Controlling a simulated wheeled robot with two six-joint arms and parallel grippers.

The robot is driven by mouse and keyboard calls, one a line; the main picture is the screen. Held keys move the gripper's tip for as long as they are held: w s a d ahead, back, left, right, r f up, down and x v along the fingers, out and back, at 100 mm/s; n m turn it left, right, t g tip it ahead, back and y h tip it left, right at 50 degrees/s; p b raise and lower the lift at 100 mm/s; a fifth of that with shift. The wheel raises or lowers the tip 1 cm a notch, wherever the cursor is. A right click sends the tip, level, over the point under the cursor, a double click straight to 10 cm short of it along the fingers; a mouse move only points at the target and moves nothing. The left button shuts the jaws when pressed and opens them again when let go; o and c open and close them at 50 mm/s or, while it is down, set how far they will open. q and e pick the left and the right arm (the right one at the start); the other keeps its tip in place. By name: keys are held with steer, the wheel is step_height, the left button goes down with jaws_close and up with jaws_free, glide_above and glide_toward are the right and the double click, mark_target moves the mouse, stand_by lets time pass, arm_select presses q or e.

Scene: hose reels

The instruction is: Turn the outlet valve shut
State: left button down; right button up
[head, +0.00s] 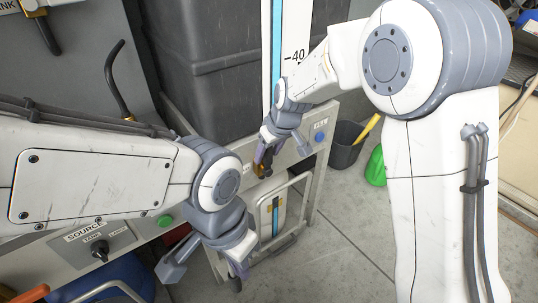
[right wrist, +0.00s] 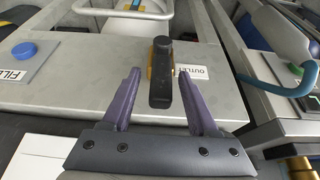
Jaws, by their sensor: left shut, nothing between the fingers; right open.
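The outlet valve (right wrist: 160,84) has a black lever handle on a yellow base, beside a white OUTLET label (right wrist: 192,72) on a grey metal panel. In the right wrist view its lever points toward my wrist. My right gripper (right wrist: 160,100) is open, with one purple finger on each side of the lever and a visible gap on both sides. In the head view the valve (head: 262,169) is partly hidden by my right gripper (head: 265,156). My left gripper (head: 239,269) is shut and empty, low in front of the panel.
A blue FILL button (right wrist: 25,50) sits on the same panel. A SOURCE selector knob (head: 100,250) and a green button (head: 165,221) are further left. A dark tank (head: 205,70) stands behind. A grey bin (head: 347,143) and a green object (head: 376,167) stand on the floor at right.

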jaws_close()
steer(key=shift+d, duration=0.1)
stand_by(1.4)
